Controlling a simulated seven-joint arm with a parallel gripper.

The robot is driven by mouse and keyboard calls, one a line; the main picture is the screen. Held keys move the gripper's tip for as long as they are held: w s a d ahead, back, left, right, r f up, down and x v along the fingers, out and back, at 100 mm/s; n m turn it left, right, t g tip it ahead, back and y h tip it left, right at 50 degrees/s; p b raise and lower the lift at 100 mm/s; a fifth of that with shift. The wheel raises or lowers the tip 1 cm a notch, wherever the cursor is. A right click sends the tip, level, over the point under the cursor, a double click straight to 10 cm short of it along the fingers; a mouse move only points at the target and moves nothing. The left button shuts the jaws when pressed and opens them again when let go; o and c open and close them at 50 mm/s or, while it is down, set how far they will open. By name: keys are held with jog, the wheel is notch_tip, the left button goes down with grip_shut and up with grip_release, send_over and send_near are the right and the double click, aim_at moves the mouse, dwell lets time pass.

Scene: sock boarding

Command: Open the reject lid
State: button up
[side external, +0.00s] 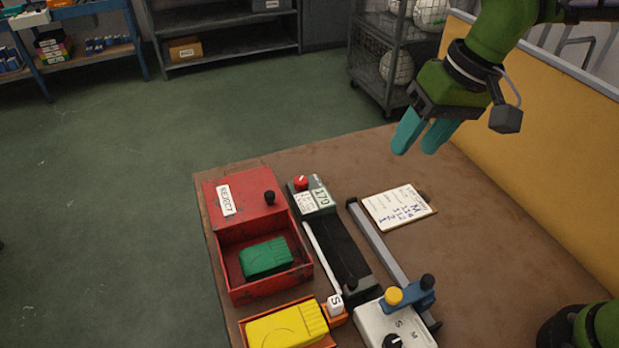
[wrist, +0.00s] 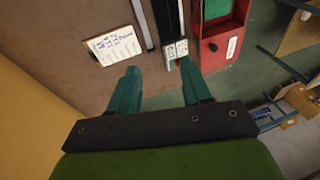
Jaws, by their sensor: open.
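The red reject box (side external: 224,262) stands at the table's left edge. Its red lid (side external: 248,186), with a white REJECT label and a black knob (side external: 269,198), covers the back part, and the front part is uncovered. A green folded sock-like item (side external: 265,258) lies in the uncovered part. The lid also shows in the wrist view (wrist: 216,58), to the right of my fingers. My gripper (side external: 416,150) is open and empty, high above the back of the table, right of the box and apart from it. It also shows in the wrist view (wrist: 158,68).
Right of the box stand a dark device with a red knob (side external: 301,182) and a 170 display, a grey rail (side external: 378,243) and a clipboard (side external: 398,206). A yellow item (side external: 287,327) lies in an orange tray in front. A yellow partition (side external: 545,130) borders the right side.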

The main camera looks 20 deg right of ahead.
jog(key=d, duration=0.1)
jog(key=s+d, duration=0.1)
jog(key=d, duration=0.1)
jog(key=shift+s+d+t, duration=0.2)
jog(key=shift+s+t, duration=0.1)
jog(key=s+d+m+t, duration=0.3)
jog(key=s+d, duration=0.5)
jog(key=d, duration=0.4)
jog(key=shift+d+f+t+h, duration=0.2)
jog(key=shift+d+t+h, duration=0.15)
jog(key=shift+t, duration=0.25)
